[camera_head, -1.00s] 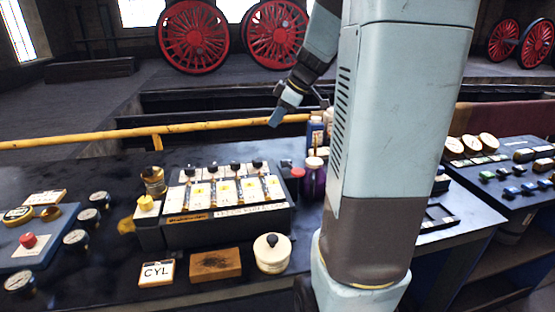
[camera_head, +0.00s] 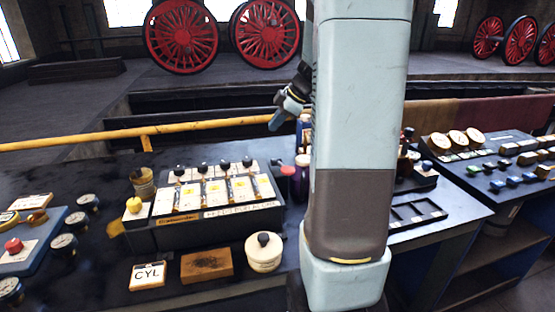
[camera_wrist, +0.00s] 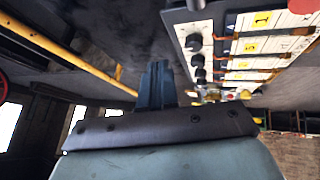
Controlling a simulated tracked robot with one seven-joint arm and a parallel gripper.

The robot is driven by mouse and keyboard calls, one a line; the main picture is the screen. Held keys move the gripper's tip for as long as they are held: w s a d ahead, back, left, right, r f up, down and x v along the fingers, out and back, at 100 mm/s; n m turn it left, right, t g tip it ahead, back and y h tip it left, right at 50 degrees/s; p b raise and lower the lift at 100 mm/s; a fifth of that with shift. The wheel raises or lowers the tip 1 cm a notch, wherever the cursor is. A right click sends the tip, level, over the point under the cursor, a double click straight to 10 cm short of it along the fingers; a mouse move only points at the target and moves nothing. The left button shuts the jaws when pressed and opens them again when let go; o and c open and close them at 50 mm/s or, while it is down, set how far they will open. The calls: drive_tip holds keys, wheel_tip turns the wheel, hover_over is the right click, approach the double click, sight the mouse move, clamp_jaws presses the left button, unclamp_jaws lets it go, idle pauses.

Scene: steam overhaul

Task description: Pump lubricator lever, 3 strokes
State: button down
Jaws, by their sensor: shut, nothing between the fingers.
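The lubricator (camera_head: 222,229) is a dark box on the bench. It has a sloped face of white panels with yellow number labels and several black knobs along the top. A red knob (camera_head: 287,170) shows at its right end, and a yellow knob (camera_head: 134,205) on a pale block at its left end. I cannot tell for sure which is the lever. My gripper (camera_head: 277,122) is shut and empty, in the air above and behind the lubricator's right end. In the wrist view the shut fingers (camera_wrist: 157,82) point toward the bench, with the lubricator's panels (camera_wrist: 258,45) at upper right, apart from them.
A yellow rail (camera_head: 180,128) runs behind the bench. A purple bottle (camera_head: 302,181) stands close to the lubricator's right end, partly hidden by my arm. In front lie a CYL card (camera_head: 148,275), a brown block (camera_head: 207,265) and a white lidded pot (camera_head: 263,254). Gauges (camera_head: 64,246) stand at left.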

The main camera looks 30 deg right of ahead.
drive_tip(key=shift+s+a+f, duration=0.1)
drive_tip(key=shift+s+f, duration=0.25)
drive_tip(key=shift+f, duration=0.8)
drive_tip(key=shift+s+a+f, duration=0.1)
drive_tip(key=shift+s+f, duration=0.2)
drive_tip(key=shift+f, duration=0.85)
drive_tip(key=shift+s+a+f, duration=0.1)
drive_tip(key=shift+s+f, duration=0.25)
drive_tip(key=shift+f, duration=0.8)
drive_tip(key=shift+f, duration=0.15)
drive_tip(key=shift+s+f, duration=0.1)
drive_tip(key=shift+f, duration=0.1)
drive_tip(key=shift+f, duration=0.15)
